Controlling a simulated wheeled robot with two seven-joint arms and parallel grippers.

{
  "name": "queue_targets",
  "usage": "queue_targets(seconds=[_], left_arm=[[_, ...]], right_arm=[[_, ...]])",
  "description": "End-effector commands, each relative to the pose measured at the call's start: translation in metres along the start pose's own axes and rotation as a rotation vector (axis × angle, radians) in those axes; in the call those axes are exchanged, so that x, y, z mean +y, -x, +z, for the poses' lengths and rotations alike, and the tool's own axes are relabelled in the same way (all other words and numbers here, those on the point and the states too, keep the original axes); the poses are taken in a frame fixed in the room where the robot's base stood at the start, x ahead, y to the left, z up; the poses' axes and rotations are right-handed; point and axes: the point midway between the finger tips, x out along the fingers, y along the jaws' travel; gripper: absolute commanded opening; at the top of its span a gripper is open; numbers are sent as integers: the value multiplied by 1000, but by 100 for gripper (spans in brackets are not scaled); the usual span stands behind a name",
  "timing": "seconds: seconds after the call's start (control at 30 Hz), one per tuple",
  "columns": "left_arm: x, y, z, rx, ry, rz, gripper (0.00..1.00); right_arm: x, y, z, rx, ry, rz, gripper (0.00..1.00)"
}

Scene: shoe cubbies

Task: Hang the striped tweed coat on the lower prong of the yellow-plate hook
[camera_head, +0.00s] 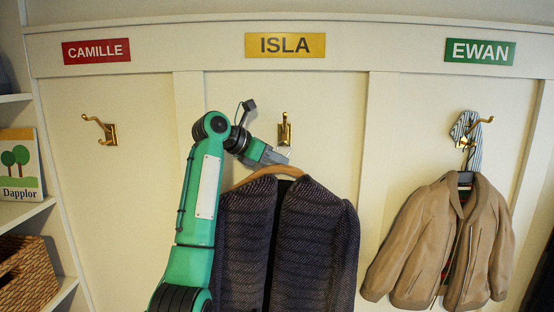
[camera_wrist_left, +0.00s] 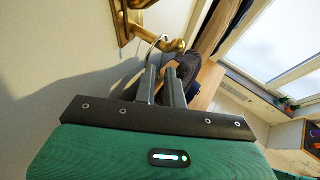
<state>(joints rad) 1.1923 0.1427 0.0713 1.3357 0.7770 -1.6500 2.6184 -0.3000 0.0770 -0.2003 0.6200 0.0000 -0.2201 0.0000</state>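The striped tweed coat (camera_head: 315,240) is dark and hangs from a wooden hanger (camera_head: 262,174) under the yellow ISLA plate (camera_head: 285,45). My left gripper (camera_head: 278,157) is shut on the hanger at its top, just below the brass hook (camera_head: 285,131). In the left wrist view, the fingers (camera_wrist_left: 163,82) are close together at the hanger's wire hook (camera_wrist_left: 150,45). The wire is close to the brass prong (camera_wrist_left: 146,30); I cannot tell whether it rests on it. Part of the coat and the wooden bar (camera_wrist_left: 208,85) show behind. My right gripper is not in view.
A tan jacket (camera_head: 445,245) and a striped cloth (camera_head: 470,135) hang under the green EWAN plate (camera_head: 480,51). The brass hook (camera_head: 102,129) under the red CAMILLE plate (camera_head: 96,51) is empty. Shelves with a picture book (camera_head: 19,170) and a basket (camera_head: 25,275) stand at left.

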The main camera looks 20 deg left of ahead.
Motion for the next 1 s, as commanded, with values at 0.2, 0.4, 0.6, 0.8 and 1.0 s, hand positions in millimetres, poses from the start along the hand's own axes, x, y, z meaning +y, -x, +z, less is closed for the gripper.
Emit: queue_targets(seconds=[0.2, 0.4, 0.6, 0.8, 1.0], left_arm=[[0, 1, 1, -1, 0, 1, 30], [0, 0, 0, 0, 0, 1, 30], [1, 3, -4, 6, 3, 0, 30], [1, 33, -6, 2, 1, 3, 30], [1, 79, -6, 0, 0, 2, 30]], right_arm=[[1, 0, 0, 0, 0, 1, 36], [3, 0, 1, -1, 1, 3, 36], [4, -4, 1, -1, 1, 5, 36], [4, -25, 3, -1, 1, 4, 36], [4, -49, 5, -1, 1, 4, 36]])
